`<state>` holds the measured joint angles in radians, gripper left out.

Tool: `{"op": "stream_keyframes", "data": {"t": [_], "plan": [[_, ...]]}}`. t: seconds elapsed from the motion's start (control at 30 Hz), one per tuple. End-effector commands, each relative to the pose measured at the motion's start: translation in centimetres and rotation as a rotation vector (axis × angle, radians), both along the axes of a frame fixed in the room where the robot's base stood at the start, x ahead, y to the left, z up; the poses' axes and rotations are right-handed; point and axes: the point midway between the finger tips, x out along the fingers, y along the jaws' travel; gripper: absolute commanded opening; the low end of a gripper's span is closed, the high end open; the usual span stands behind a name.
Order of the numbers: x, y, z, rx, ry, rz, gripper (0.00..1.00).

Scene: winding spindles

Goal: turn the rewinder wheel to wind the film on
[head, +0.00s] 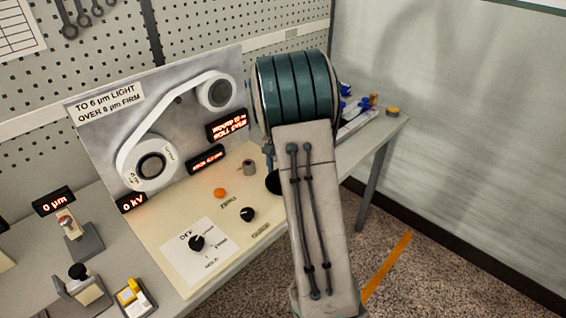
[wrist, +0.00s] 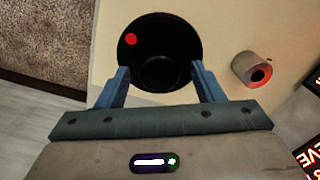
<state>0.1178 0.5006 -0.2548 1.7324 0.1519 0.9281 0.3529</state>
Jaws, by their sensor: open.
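In the head view a dark edge of the wheel (head: 272,182) shows beside my arm, which hides the rest. My gripper (wrist: 162,78) is open, with one blue finger at each side of the wheel's near part. I cannot tell whether the fingers touch it. White film (head: 165,105) runs on the upright panel from the lower left roll (head: 150,165) to the upper right roll (head: 217,92).
A grey cylinder (wrist: 251,70) with a red-lit face stands close to the right finger. The cream panel also carries an orange button (head: 220,193) and black knobs (head: 248,214). Red-lit displays (head: 207,159) are nearby. Small devices (head: 84,240) stand at the left.

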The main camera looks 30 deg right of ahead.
Motion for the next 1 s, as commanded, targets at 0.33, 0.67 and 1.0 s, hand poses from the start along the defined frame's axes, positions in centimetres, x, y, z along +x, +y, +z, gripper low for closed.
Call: {"op": "stream_keyframes", "data": {"t": [0.33, 0.67, 1.0], "plan": [[0.1, 0.0, 5.6, -0.002, -0.006, 0.001, 0.61], [0.1, 0.0, 12.1, -0.001, -0.004, 0.000, 0.61], [0.0, 0.0, 13.8, -0.001, -0.001, 0.000, 0.61]]}}
